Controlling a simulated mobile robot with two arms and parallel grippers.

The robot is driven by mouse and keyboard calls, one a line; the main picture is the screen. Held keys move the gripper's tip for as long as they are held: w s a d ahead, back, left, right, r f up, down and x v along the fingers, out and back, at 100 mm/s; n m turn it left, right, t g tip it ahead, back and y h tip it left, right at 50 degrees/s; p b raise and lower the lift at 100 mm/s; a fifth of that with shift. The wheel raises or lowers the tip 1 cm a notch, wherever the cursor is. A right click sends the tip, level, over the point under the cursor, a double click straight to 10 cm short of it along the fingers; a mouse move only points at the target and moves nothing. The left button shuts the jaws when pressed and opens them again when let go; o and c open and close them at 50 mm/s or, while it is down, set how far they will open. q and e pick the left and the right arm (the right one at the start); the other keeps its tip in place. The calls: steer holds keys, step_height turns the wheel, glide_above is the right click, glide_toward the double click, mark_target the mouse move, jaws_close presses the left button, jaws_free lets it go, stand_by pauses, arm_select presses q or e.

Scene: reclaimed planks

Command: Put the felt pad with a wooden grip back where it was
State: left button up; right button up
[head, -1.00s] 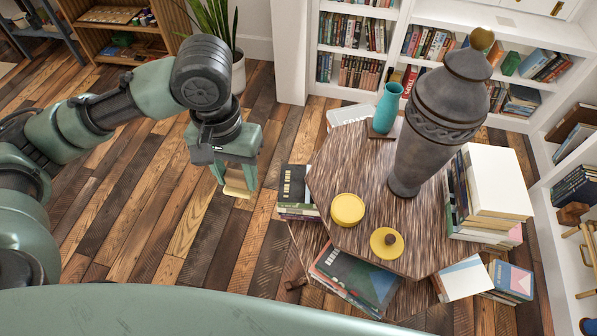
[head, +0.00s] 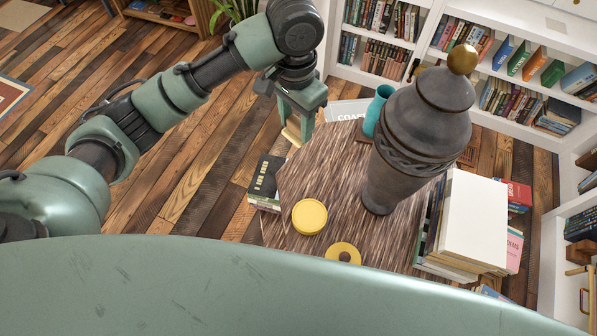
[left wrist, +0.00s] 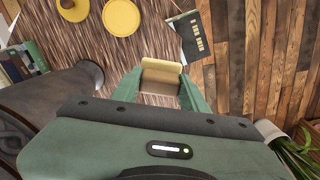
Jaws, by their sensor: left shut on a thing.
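The felt pad with a wooden grip (head: 291,135) is between the fingers of my left gripper (head: 296,124). In the left wrist view, its tan block and pale yellow edge (left wrist: 162,66) show between the fingertips (left wrist: 160,84). My left gripper is shut on it and holds it in the air near the far left edge of the wood-grain table (head: 330,180). The fingers hide part of the pad. My right gripper is not in view.
A large dark lidded urn (head: 412,140) stands on the table beside a teal vase (head: 377,108). A yellow round tin (head: 309,216) and yellow disc (head: 335,250) lie nearer. Books (head: 265,185) sit left, and a stack (head: 472,220) right. The table's left middle is clear.

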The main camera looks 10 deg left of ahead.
arm_select(q)
steer(key=f, duration=0.5)
steer(key=f+p, duration=0.1)
steer(key=f, duration=0.9)
steer(key=shift+w+d+f, duration=0.15)
steer(key=shift+d+f, duration=0.1)
steer(key=shift+d, duration=0.1)
step_height(320, 180, down, 4)
steer(key=shift+r+p, duration=0.1)
steer(key=shift+p, duration=0.3)
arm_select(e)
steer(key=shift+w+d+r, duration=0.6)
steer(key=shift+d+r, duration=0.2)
arm_select(q)
steer(key=shift+f, duration=0.2)
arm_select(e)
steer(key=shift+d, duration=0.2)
arm_select(q)
steer(key=o, duration=1.2)
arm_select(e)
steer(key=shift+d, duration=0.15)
